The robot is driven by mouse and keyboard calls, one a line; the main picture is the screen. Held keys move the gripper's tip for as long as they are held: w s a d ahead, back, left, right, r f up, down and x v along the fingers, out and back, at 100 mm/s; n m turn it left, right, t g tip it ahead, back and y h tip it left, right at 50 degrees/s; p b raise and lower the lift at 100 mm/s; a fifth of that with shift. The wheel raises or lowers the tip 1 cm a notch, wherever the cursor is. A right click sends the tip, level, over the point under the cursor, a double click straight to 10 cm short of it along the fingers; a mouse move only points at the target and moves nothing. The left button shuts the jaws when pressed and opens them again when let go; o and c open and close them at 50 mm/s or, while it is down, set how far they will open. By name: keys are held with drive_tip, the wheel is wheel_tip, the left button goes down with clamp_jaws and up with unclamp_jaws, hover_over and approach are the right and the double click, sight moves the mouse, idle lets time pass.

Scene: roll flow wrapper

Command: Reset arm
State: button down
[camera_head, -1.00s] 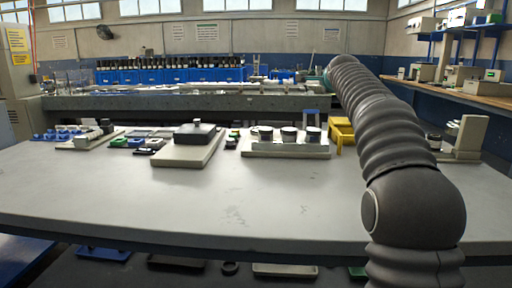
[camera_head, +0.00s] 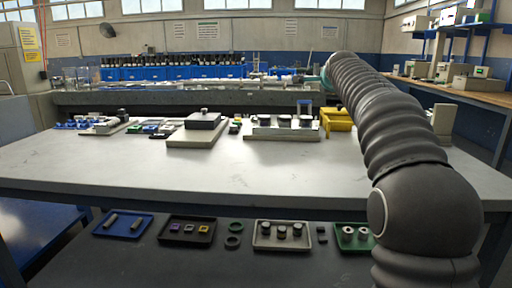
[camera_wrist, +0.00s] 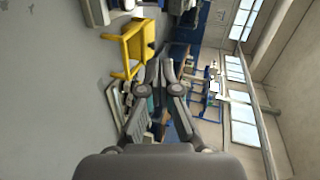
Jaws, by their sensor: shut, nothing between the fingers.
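My arm extends from the lower right of the head view over the table (camera_head: 215,172), and its far end is near the yellow stand (camera_head: 337,119). My gripper (camera_wrist: 161,60) shows in the wrist view with its fingertips together and nothing between them. The yellow stand also shows in the wrist view (camera_wrist: 131,48), a little left of the fingers and apart from them. In the head view the fingers are too small and partly hidden to make out.
On the table's far side are a grey block on a pale base (camera_head: 197,135) and a rack of dark-topped cylinders (camera_head: 281,133). A lower shelf holds a blue tray (camera_head: 140,231), a black tray (camera_head: 174,241) and a green tray (camera_head: 345,247). The table's near half is clear.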

drive_tip(key=s+a+f+n+g, duration=0.1)
drive_tip(key=s+f+n+g, duration=0.2)
drive_tip(key=s, duration=0.6)
drive_tip(key=s+a+f+n, duration=0.1)
drive_tip(key=s+f+n, duration=0.2)
drive_tip(key=s+f, duration=0.35)
drive_tip(key=s+a+f+n+g, duration=0.2)
drive_tip(key=s+n, duration=0.1)
drive_tip(key=s, duration=0.7)
drive_tip(key=s+f+n+g, duration=0.2)
drive_tip(key=s+f+n, duration=0.2)
drive_tip(key=s+f, duration=0.6)
drive_tip(key=s+a+f+n+g+y, duration=0.1)
drive_tip(key=s+f+n, duration=0.4)
drive_tip(key=s+f, duration=0.6)
drive_tip(key=s+g, duration=0.1)
drive_tip(key=s, duration=0.4)
drive_tip(key=shift+s+a, duration=0.2)
drive_tip(key=shift+s, duration=0.05)
drive_tip(key=shift+a+r, duration=0.1)
